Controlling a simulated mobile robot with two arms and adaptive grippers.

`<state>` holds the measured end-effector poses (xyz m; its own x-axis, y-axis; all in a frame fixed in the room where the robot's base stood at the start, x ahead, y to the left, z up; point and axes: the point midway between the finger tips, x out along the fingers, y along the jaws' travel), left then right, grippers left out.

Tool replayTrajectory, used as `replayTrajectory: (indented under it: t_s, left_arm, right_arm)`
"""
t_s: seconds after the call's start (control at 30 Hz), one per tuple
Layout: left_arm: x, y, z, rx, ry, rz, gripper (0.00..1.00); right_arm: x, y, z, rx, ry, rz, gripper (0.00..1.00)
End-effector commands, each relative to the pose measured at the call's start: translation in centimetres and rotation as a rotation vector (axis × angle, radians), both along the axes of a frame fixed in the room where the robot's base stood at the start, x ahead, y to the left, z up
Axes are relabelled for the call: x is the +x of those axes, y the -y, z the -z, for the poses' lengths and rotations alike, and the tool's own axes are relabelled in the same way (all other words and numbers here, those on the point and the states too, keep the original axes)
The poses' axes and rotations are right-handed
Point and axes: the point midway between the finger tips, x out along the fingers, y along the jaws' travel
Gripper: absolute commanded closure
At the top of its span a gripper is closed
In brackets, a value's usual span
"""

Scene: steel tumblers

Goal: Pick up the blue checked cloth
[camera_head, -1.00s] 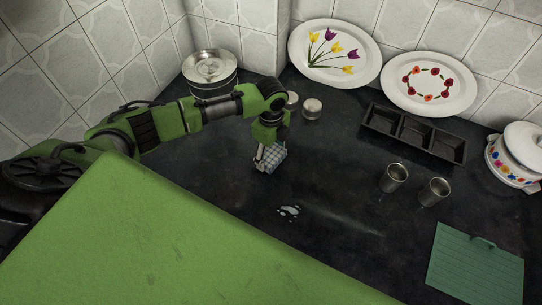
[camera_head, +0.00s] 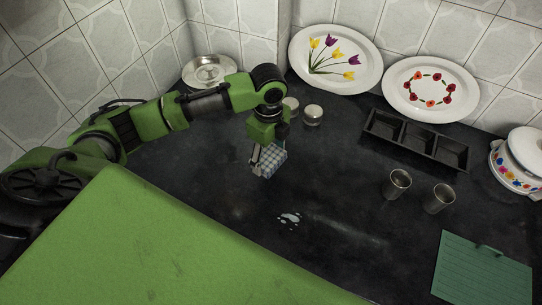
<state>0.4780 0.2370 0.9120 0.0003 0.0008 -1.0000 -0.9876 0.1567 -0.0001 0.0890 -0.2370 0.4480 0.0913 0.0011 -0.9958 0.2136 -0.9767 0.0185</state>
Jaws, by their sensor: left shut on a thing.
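The blue checked cloth (camera_head: 272,160) is a small folded piece in blue and white checks. My left gripper (camera_head: 258,164) points down with its fingers at the cloth's left side, shut on it. The cloth appears held just above the dark counter, though the exact gap is hard to tell. The far finger is partly hidden by the cloth. My right gripper is not in view.
Two steel tumblers (camera_head: 397,183) (camera_head: 438,198) stand to the right, before a black three-part tray (camera_head: 415,139). A green board (camera_head: 482,272) lies front right. Two plates (camera_head: 335,58) (camera_head: 430,88) lean at the back.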

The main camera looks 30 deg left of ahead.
Motion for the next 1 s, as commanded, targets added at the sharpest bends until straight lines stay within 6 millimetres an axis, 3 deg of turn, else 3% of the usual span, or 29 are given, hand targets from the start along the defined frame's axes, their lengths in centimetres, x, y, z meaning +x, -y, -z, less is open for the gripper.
replayTrajectory:
  t_s: [0.1,0.5,0.7,1.0]
  left_arm:
    - [-1.7,0.6,-2.0,-0.001,0.004,0.003,0.51]
    - [-8.0,2.6,-4.7,0.0,0.001,0.002,0.51]
    - [-9.5,3.2,-5.5,0.0,0.0,0.0,0.51]
    - [-9.9,3.3,-5.8,-0.001,0.0,-0.001,0.51]
  right_arm:
    - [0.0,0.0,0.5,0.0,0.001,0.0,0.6]
    - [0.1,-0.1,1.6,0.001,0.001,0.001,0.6]
    - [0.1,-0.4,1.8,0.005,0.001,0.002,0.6]
    - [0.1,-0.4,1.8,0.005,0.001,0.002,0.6]
